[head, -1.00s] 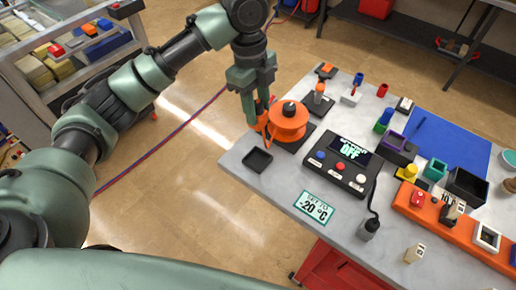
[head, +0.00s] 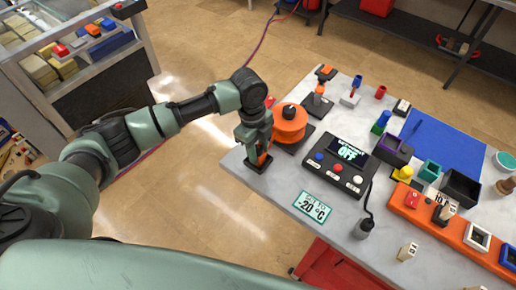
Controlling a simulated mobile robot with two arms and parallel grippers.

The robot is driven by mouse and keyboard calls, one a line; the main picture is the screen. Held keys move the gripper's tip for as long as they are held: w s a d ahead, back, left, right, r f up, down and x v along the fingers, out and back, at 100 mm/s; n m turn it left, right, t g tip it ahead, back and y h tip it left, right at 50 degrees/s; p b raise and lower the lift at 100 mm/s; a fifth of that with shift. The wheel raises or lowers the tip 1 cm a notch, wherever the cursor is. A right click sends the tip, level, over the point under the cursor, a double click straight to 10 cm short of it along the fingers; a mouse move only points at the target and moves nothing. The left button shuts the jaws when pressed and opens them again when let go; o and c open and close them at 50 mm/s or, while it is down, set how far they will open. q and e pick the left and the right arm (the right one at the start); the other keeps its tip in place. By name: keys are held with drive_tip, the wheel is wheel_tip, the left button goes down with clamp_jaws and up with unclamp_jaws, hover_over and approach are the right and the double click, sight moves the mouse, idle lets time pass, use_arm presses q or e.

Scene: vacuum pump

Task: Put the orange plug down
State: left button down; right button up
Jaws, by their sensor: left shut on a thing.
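My left gripper (head: 258,157) points down at the left corner of the grey table. It is shut on the orange plug (head: 264,158), and only a small orange part shows between and beside the fingers. The small black square tray (head: 257,170) lies directly under the gripper, mostly hidden by it. I cannot tell whether the plug touches the tray. The orange round drum (head: 289,128) with a black knob stands on a dark base just behind and right of the gripper. My right gripper is not in view.
A black control box (head: 338,166) reading OFF stands to the right, with a "-20 °C" card (head: 312,206) in front. An orange rail (head: 447,226) and a blue mat (head: 446,138) lie farther right. The table's left edge is close to the gripper.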

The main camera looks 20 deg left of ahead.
use_arm(q)
drive_tip(key=c, duration=1)
unclamp_jaws()
drive_tip(key=shift+o, duration=0.2)
drive_tip(key=r+b, duration=0.1)
drive_tip(key=r, duration=0.2)
drive_tip(key=r+b, duration=0.1)
drive_tip(key=r, duration=0.3)
drive_tip(key=a+r+b, duration=0.1)
drive_tip(key=r, duration=0.3)
drive_tip(key=shift+w+a, duration=0.1)
drive_tip(key=shift+w, duration=0.15)
drive_tip(key=shift+r, duration=0.55)
